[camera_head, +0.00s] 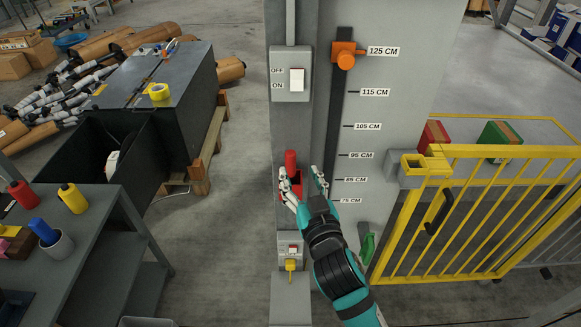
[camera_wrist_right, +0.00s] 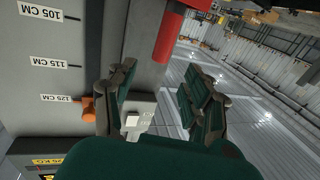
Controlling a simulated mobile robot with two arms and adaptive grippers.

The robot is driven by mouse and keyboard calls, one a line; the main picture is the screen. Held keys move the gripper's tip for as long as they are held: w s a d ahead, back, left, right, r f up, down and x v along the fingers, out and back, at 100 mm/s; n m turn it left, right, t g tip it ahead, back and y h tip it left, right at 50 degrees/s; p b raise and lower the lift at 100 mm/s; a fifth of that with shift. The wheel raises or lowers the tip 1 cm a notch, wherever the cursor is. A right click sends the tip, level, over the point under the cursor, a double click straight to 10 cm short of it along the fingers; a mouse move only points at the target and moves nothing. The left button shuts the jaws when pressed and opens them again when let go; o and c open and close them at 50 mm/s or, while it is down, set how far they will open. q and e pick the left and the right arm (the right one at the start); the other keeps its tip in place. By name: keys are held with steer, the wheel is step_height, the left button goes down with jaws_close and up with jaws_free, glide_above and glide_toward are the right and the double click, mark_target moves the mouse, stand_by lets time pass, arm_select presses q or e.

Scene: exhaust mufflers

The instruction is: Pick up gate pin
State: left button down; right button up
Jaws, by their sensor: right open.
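A red upright cylinder (camera_head: 291,161), which looks like the gate pin, stands in a red holder (camera_head: 296,187) on the grey post. My right gripper (camera_head: 304,184) is open at the holder, just below and right of the cylinder's top. Its fingers partly hide the holder. In the right wrist view the red cylinder (camera_wrist_right: 168,38) lies just beyond the open fingertips (camera_wrist_right: 162,72), with nothing held between them. I cannot tell whether a finger touches it. My left gripper is not in view.
A switch box (camera_head: 291,75) is above on the post, and a smaller box with a yellow plug (camera_head: 291,265) is below. A height-scale panel (camera_head: 395,110) and yellow gate (camera_head: 470,152) stand right. A grey table (camera_head: 100,215) with bottles is at left.

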mark_target(292, 158)
steer(key=x, duration=0.3)
steer(key=shift+w+r+p, duration=0.1)
steer(key=shift+w+p, duration=0.1)
steer(key=shift+p, duration=0.1)
steer(key=p+x, duration=0.1)
steer(key=x, duration=0.3)
steer(key=shift+w+a, duration=0.15)
steer(key=shift+w, duration=0.2)
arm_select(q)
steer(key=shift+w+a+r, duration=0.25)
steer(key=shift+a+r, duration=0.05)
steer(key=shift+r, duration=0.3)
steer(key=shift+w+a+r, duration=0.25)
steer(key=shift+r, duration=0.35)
arm_select(e)
steer(key=c, duration=0.3)
jaws_close()
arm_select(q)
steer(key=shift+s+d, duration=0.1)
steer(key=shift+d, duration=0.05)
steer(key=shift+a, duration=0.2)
